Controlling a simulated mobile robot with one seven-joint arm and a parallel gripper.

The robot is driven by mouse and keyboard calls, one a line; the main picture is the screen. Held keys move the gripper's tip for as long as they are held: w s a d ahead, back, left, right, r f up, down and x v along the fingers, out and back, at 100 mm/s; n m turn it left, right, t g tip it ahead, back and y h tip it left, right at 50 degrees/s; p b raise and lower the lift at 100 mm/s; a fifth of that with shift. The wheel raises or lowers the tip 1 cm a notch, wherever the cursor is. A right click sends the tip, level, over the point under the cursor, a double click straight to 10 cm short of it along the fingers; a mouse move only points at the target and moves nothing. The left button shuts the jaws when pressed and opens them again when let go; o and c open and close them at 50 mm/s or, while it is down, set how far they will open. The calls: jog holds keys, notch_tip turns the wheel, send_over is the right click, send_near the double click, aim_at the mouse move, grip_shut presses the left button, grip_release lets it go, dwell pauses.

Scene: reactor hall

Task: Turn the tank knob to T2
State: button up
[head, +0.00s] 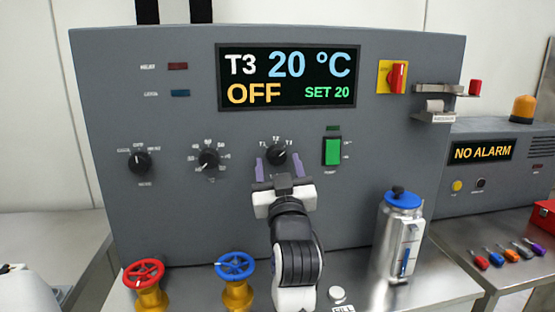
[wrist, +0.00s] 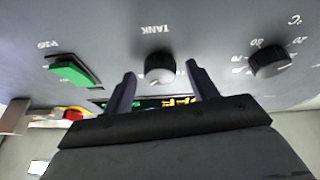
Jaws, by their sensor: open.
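The tank knob (head: 276,155) is a small black dial on the grey panel, with T1, T2 and T3 marked around its top. Its pointer seems to lean up and right toward T3, and the display (head: 287,77) reads T3, 20 °C, OFF, SET 20. In the wrist view, which is upside down, the tank knob (wrist: 160,67) sits between the fingertips. My gripper (head: 279,166) is open in front of the panel, its two purple fingers on either side of the knob. The wrist view shows my gripper (wrist: 160,74) with gaps on both sides of the knob.
A numbered temperature dial (head: 208,159) lies left of the tank knob, and a green rocker switch (head: 332,151) lies right. A red-and-yellow switch (head: 397,77) is higher up. Red (head: 144,273) and blue (head: 235,265) valve wheels and a steel canister (head: 398,238) stand below.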

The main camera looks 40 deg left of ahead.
jog(key=shift+w+a+r, duration=0.15)
jog(key=shift+a, duration=0.05)
jog(key=c, duration=1)
jog(key=shift+d+n, duration=0.1)
jog(key=shift+n, duration=0.2)
jog(key=n, duration=0.1)
jog(key=n+g+y+b, duration=0.1)
jog(key=n, duration=0.1)
jog(key=n+g, duration=0.1)
jog(key=shift+w+d+n+y, duration=0.2)
jog(key=shift+w+n+y, duration=0.1)
jog(key=shift+n+y, duration=0.1)
jog(key=n+g+b, duration=0.2)
jog(key=n, duration=0.2)
jog(key=shift+n+y, duration=0.3)
jog(key=shift+n, duration=0.1)
jog(key=shift+w+d+r+n+g+b, duration=0.1)
jog(key=shift+n+g+b, duration=0.2)
jog(key=shift+n+g, duration=0.45)
jog(key=shift+r+n+g+b, duration=0.1)
jog(key=shift+n+g+b, duration=0.25)
jog(key=shift+n, duration=0.7)
